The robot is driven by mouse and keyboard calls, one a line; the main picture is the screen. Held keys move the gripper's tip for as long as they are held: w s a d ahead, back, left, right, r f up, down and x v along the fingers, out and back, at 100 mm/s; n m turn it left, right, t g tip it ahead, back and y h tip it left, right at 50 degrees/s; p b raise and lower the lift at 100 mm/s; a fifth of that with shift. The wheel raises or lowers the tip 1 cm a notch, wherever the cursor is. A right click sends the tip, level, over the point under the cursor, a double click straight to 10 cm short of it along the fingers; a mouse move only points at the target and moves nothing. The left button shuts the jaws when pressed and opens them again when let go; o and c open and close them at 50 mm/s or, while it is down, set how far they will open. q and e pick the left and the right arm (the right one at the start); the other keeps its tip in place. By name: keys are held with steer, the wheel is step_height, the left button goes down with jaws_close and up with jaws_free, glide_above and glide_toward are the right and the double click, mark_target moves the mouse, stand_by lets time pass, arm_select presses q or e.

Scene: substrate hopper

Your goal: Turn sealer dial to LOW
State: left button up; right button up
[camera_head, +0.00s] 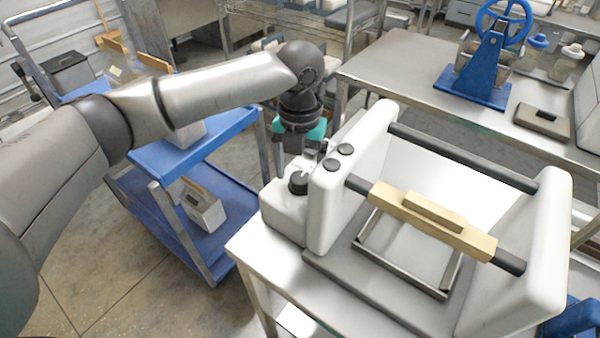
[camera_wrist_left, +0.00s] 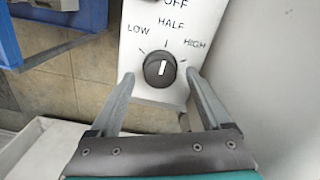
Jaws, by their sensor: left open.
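The sealer (camera_head: 345,180) is a white machine on a metal table, with a black dial (camera_head: 298,183) on the low box at its left end. In the left wrist view the round black dial (camera_wrist_left: 160,68) has a white pointer line standing upright, toward HALF. LOW is printed to its left, HIGH to its right and OFF above HALF. My left gripper (camera_head: 300,164) is over the dial. In the wrist view its open fingers (camera_wrist_left: 160,76) stand on either side of the dial, with a visible gap on both sides. My right gripper is not in view.
A bar with a wooden handle (camera_head: 430,220) spans the sealer. A blue cart (camera_head: 185,152) stands to the left. A blue hand-wheel press (camera_head: 485,65) is on the back table.

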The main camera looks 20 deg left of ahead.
arm_select(q)
steer(key=shift+f, duration=0.25)
steer(key=shift+r, duration=0.1)
jaws_close()
stand_by(0.5)
